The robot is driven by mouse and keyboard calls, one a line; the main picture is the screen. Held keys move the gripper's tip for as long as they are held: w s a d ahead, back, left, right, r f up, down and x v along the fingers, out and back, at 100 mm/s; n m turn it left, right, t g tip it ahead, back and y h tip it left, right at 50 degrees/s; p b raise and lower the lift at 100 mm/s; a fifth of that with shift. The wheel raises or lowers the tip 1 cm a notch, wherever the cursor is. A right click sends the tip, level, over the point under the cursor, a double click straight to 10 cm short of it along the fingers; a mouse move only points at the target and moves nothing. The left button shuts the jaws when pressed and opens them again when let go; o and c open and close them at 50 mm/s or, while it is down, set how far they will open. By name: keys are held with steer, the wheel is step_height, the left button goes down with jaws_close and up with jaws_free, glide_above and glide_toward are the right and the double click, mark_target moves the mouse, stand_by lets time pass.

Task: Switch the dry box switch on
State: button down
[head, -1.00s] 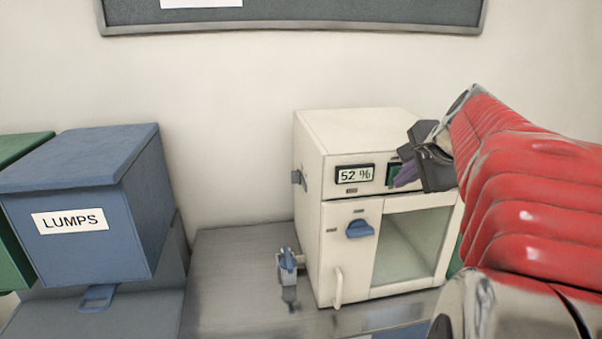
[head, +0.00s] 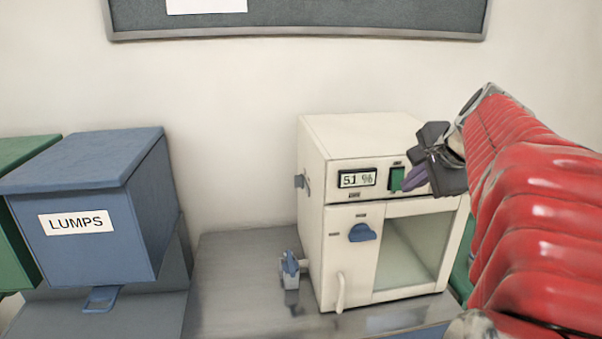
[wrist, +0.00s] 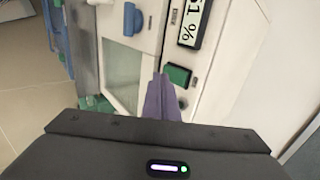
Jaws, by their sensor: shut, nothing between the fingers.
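The dry box (head: 315,240) is a cream cabinet with a glass door window, standing on the metal bench. Its display (head: 357,179) reads 51 %. The green rocker switch (head: 396,179) is right of the display; it also shows in the wrist view (wrist: 178,75). Which way the rocker is tipped is too small to tell. My gripper (head: 409,180) has purple fingers, shut and empty, just right of and in front of the switch. In the wrist view the fingertips (wrist: 160,80) lie beside the switch; I cannot tell whether they touch it.
A blue knob (head: 362,232) and a white handle (head: 340,292) are on the dry box front. A small blue-handled valve (head: 290,265) sits at its left side. A blue bin labelled LUMPS (head: 95,215) stands at the left. The bench (head: 225,290) between them is clear.

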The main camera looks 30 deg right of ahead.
steer(key=v, duration=1.1)
steer(key=shift+s+f, duration=0.2)
steer(key=shift+s, duration=0.15)
